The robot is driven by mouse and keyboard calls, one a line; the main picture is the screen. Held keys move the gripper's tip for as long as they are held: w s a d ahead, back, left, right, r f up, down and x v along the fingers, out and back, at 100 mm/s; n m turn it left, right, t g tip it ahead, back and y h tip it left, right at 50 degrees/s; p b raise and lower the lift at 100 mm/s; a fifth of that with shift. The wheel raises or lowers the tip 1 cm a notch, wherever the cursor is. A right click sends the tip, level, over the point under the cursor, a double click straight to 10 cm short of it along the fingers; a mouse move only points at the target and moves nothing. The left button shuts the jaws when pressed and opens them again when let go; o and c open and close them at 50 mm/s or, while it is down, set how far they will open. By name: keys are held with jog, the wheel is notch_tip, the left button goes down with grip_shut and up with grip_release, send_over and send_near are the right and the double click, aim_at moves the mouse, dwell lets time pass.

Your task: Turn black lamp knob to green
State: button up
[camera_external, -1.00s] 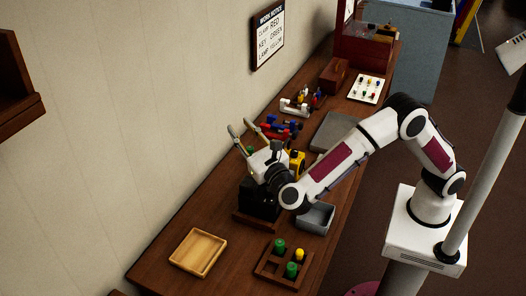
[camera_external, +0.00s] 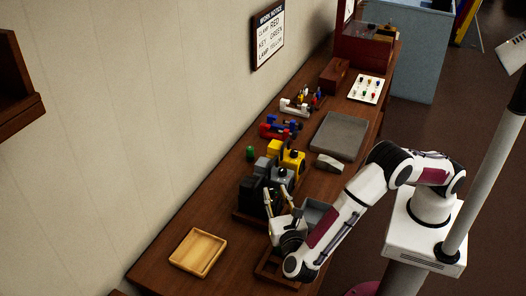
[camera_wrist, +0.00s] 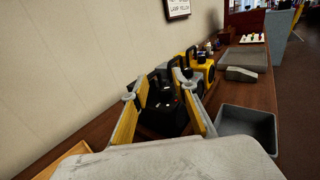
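The black lamp (camera_external: 247,199) stands on a dark wooden base by the wall, at the near end of a row of lamps. In the wrist view the black lamp (camera_wrist: 160,118) shows between and beyond my two fingers. A small red spot is on its right side; I cannot make out the knob or its setting clearly. My gripper (camera_external: 278,198) is on the near right side of the black lamp, fingers pointing toward it. In the wrist view my gripper (camera_wrist: 160,93) is open, with nothing clearly held. Whether a finger touches the lamp cannot be told.
A grey lamp (camera_external: 279,174) and a yellow lamp (camera_external: 290,158) stand just behind. A grey bin (camera_external: 316,211) is close on the right. A wooden tray (camera_external: 198,251) lies front left. My arm partly covers a brown rack (camera_external: 268,266). A wall notice (camera_external: 268,36) hangs above.

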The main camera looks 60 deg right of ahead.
aim_at(271, 195)
notch_tip(271, 195, down, 6)
jog(key=shift+r, duration=0.1)
dwell(0.4)
jog(key=shift+x, duration=3.95)
jog(key=shift+c, duration=0.4)
grip_shut()
